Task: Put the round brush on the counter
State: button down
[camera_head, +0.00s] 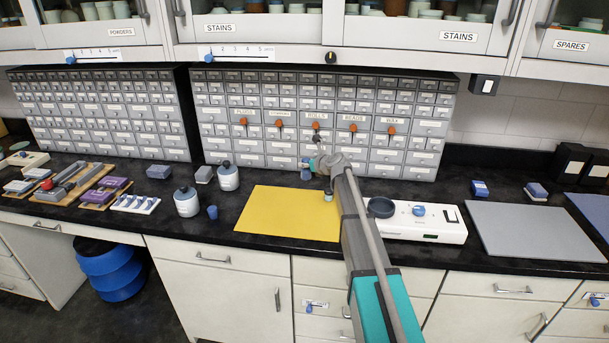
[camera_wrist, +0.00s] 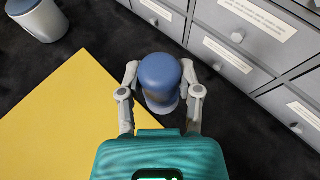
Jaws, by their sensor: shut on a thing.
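The round brush (camera_wrist: 160,80), a blue domed piece with a grey lower part, sits between the two fingers of my gripper (camera_wrist: 161,92) in the wrist view. The fingers are shut on its sides. In the head view the brush (camera_head: 305,173) shows small and blue-grey behind the yellow mat, in front of the drawers. Its lower end is mostly hidden in the wrist view, and I cannot tell whether it touches the black counter (camera_head: 263,177).
The yellow mat (camera_head: 285,212) lies just in front. A white device (camera_head: 420,228) and a grey board (camera_head: 530,228) lie to the right. Blue-topped jars (camera_head: 228,178) and a small blue cup (camera_head: 212,212) stand left. The drawer cabinet (camera_head: 275,152) closes off the back.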

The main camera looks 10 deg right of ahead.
aim_at(308, 172)
jog(key=shift+w+a+f+b, duration=0.15)
jog(key=shift+f+b, duration=0.25)
jog(key=shift+w+a+f+b, duration=0.15)
jog(key=shift+f+b, duration=1.45)
jog(key=shift+f, duration=0.2)
jog(key=shift+c, duration=1.4)
grip_release()
jog(key=shift+r, duration=0.25)
jog(key=shift+s+d+r, duration=0.1)
jog(key=shift+s, duration=0.2)
jog(key=p+v, duration=0.4)
jog(key=v, duration=0.7)
jog(key=shift+p, duration=0.3)
jog(key=shift+s+d+r, duration=0.1)
jog(key=shift+s+r, duration=0.05)
